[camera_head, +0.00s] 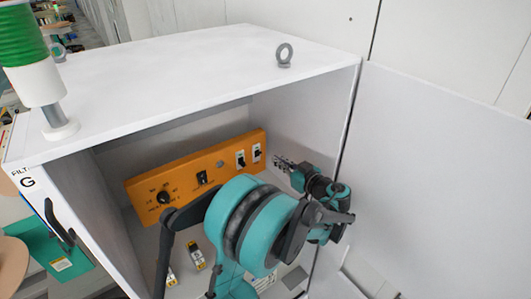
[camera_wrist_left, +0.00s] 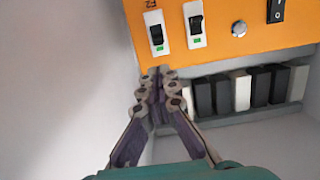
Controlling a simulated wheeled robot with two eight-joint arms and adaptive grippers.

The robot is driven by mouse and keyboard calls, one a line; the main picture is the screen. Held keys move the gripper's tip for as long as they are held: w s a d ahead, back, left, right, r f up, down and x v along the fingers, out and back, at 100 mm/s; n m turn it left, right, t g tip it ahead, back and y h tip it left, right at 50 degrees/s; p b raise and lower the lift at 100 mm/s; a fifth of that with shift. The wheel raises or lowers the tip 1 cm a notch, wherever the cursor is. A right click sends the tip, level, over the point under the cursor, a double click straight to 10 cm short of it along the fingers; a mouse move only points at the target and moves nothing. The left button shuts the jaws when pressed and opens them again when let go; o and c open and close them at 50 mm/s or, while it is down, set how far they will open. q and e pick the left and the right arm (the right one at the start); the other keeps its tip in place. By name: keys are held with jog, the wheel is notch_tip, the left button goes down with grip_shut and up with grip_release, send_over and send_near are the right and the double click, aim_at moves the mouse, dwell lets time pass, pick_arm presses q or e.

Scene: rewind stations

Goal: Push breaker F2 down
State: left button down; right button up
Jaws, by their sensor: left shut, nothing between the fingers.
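Breaker F2 (camera_wrist_left: 157,33) is a white breaker with a black lever and a green mark, at the end of an orange panel (camera_wrist_left: 235,52). Its F2 label shows beside it in the wrist view. In the head view it is the rightmost breaker (camera_head: 257,153) on the panel (camera_head: 188,178). My left gripper (camera_head: 281,162) is inside the cabinet, just right of the panel end. In the wrist view the left fingertips (camera_wrist_left: 157,74) are together and empty, just below breaker F2 in the picture. I cannot tell whether they touch the panel. My right gripper is not in view.
A second breaker (camera_wrist_left: 195,24) sits close beside F2, then a round button (camera_wrist_left: 239,28) and a rocker switch (camera_wrist_left: 276,10). A row of black and white modules (camera_wrist_left: 228,92) adjoins the panel. The white cabinet top (camera_head: 190,75) and open door (camera_head: 430,170) bound the space.

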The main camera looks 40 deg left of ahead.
aim_at(256, 146)
pick_arm(q)
jog(key=x, duration=1)
jog(key=shift+d+b, duration=0.1)
jog(key=shift+b, duration=0.2)
jog(key=f+y+b, duration=0.1)
jog(key=y+b, duration=0.1)
jog(key=b, duration=0.2)
jog(key=f+t+y+b, duration=0.1)
jog(key=y+b, duration=0.1)
jog(key=b, duration=0.2)
jog(key=d+f+y+b, duration=0.1)
jog(key=b, duration=0.3)
jog(key=shift+s+d+f+t+y+b, duration=0.1)
jog(key=shift+s+f+t+y+b, duration=0.1)
jog(key=shift+f+t+y+b, duration=0.15)
jog(key=shift+r, duration=0.1)
jog(key=v, duration=1.2)
